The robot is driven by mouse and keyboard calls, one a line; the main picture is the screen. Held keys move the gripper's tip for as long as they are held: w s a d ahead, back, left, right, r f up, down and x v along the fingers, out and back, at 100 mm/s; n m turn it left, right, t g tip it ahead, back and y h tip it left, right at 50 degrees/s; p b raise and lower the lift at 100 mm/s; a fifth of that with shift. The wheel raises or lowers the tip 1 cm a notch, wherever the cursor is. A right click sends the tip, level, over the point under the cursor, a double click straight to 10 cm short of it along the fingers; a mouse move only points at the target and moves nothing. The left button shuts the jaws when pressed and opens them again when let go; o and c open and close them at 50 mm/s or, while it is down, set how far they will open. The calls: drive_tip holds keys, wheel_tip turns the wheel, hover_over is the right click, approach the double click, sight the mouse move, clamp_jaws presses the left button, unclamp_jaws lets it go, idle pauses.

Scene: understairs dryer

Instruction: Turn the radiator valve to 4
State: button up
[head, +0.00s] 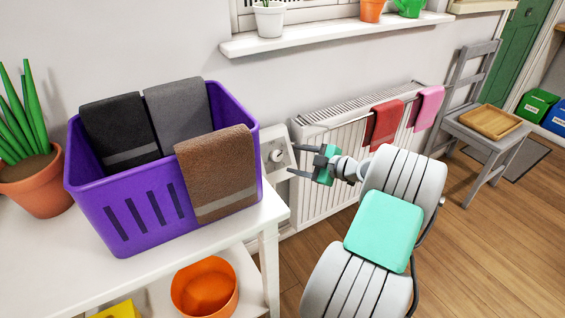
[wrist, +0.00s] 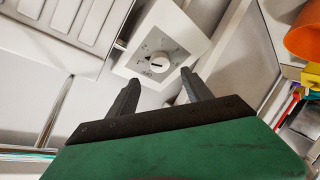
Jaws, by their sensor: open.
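In the head view the knob (head: 276,156) is beside the left end of the white radiator (head: 318,178). My gripper (head: 292,160) is open and empty, with its fingers pointing at the plate. In the wrist view the knob appears just beyond and between the fingertips (wrist: 160,75), apparently untouched.
A white table (head: 245,232) stands left of the plate, bearing a purple basket (head: 130,225) of towels and a potted plant (head: 38,190). An orange bowl (head: 204,290) is below. Red (head: 385,123) and pink (head: 429,106) towels hang on the radiator. A chair (head: 480,135) stands farther right.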

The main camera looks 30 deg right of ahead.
sight(277, 156)
drive_tip(key=b+x, duration=0.1)
drive_tip(key=x, duration=0.5)
drive_tip(key=shift+w+a, duration=0.1)
drive_tip(key=shift+w, duration=0.2)
drive_tip(key=shift+c, duration=0.2)
clamp_jaws()
